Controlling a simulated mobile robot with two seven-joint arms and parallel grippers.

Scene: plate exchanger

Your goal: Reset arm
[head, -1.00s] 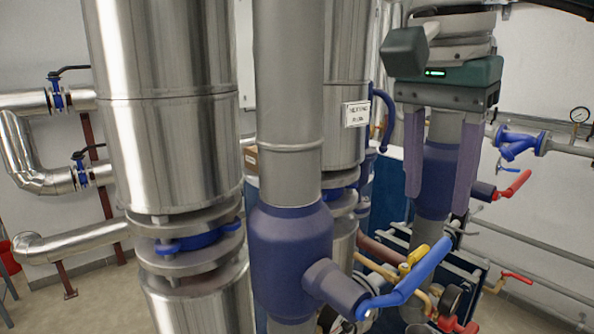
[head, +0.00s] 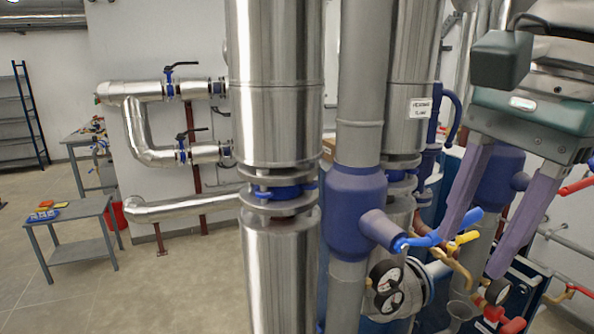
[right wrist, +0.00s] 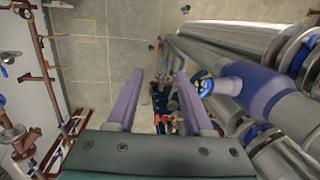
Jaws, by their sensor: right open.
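My right gripper (head: 482,238) hangs at the right of the head view, its two purple fingers spread wide and pointing down. It is open with nothing between the fingers. In the head view it overlaps the piping with the blue valve handle (head: 440,229); I cannot tell how close it is. In the right wrist view the open fingers (right wrist: 157,100) point toward the floor and pipework, with the blue valve body (right wrist: 262,88) to their right. My left gripper is not in view.
Large steel columns (head: 275,90) and a grey pipe with a blue valve body (head: 350,205) fill the middle. Pressure gauges (head: 386,275) sit below. A small grey table (head: 75,212) with coloured items stands at the left, with a shelf rack (head: 25,120) behind.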

